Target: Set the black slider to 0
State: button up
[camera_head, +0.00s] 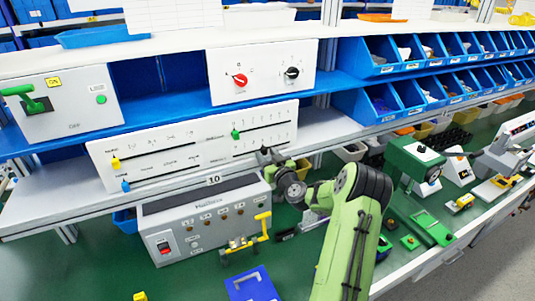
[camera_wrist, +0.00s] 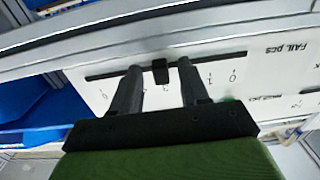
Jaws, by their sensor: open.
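The white slider panel (camera_head: 190,145) stands on the shelf, tilted back. In the wrist view its lettering appears upside down, and the black slider (camera_wrist: 160,72) sits partway along a dark slot, with the 0 mark near the slot's right end. My gripper (camera_wrist: 159,68) is open, one finger on each side of the black slider, with small gaps that look clear of it. I cannot tell whether the fingertips touch the panel.
The panel also carries a yellow slider (camera_head: 116,163), a blue slider (camera_head: 125,186) and a green slider (camera_head: 235,134). Below my gripper stands a grey control box (camera_head: 205,225). A rotary switch panel (camera_head: 262,72) is above, and blue bins (camera_head: 385,105) are to the right.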

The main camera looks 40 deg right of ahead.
grip_shut()
jog(key=w+a+b, duration=0.1)
jog(key=a, duration=0.2)
jog(key=a+b, duration=0.1)
jog(key=a, duration=0.2)
jog(key=w+a, duration=0.1)
jog(key=a, duration=0.2)
jog(key=shift+w+a+b, duration=0.2)
jog(key=shift+w+b, duration=0.15)
jog(key=shift+b, duration=0.05)
grip_release()
jog(key=shift+a, duration=0.1)
